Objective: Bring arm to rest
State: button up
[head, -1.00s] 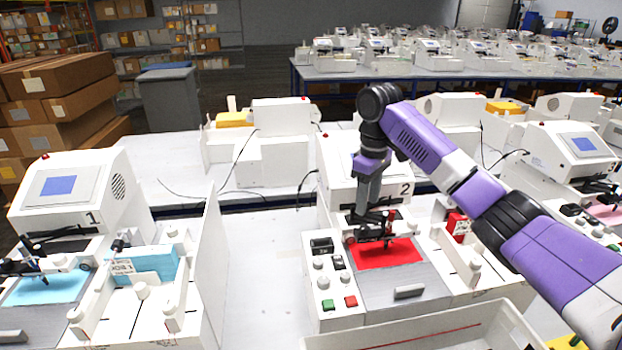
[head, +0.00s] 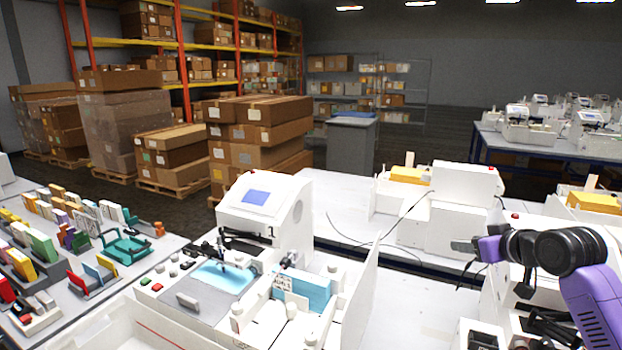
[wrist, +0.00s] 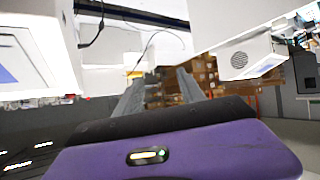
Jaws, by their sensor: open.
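My purple arm (head: 595,300) is folded at the right edge of the head view. My gripper (head: 462,246) points left, raised in front of the white machines at the right. In the wrist view my gripper (wrist: 160,80) shows two grey fingers standing apart with nothing between them. The arm's lower links run out of the frame.
Plotter 1 (head: 285,207) stands in the middle, with light blue paper (head: 222,276) and a blue block of cards. A table of colourful holders (head: 125,247) is at the left. Stacked cartons (head: 262,135) and shelving stand behind. A bare white bench strip (head: 405,300) lies right of plotter 1.

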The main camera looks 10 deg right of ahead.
jog(key=s+a+f+m+t+b, duration=0.15)
jog(key=a+t, duration=0.35)
jog(key=a, duration=0.6)
jog(key=s+a+f+m+t+h, duration=0.2)
jog(key=s+a+f+m, duration=0.15)
jog(key=s+a, duration=0.35)
jog(key=s+a+f+n+g+y+b, duration=0.1)
jog(key=s+a+f, duration=0.3)
jog(key=s, duration=1)
jog(key=s+a+f+n+g+y+b, duration=0.1)
jog(key=s+a+f, duration=0.3)
jog(key=s, duration=1)
jog(key=s+a+f+n+g+y+b, duration=0.1)
jog(key=s+f, duration=0.6)
jog(key=s, duration=0.7)
jog(key=a+n+g+b, duration=0.1)
jog(key=a+n+b, duration=0.1)
jog(key=a, duration=0.1)
jog(key=shift+a, duration=0.15)
